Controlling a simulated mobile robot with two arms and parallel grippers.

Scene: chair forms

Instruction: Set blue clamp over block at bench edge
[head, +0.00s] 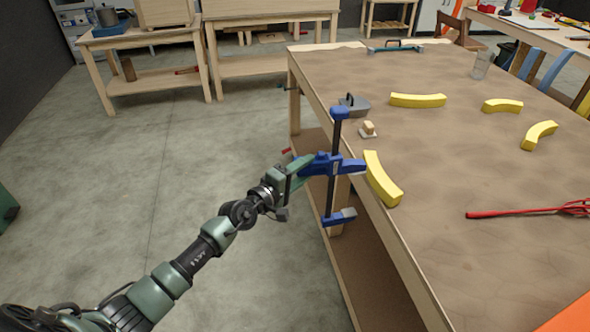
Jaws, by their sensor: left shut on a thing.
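My left gripper (306,164) is shut on the blue clamp (334,189), at the clamp's blue middle part. The clamp's dark bar stands nearly upright at the bench's left edge, with a blue end on top and a blue jaw below the level of the bench top. The right tip of its middle arm shows close to the near yellow curved block (383,180), which lies along the bench edge. I cannot tell whether they touch. A small pale wooden block (368,128) sits on the bench just behind the clamp. My right gripper is out of view.
The bench (450,200) has a brown top. Several more yellow curved blocks (417,100) lie farther back and right. A grey tool (354,102) lies near the left edge, a red tool (525,212) at the right. The floor (200,190) left of the bench is clear.

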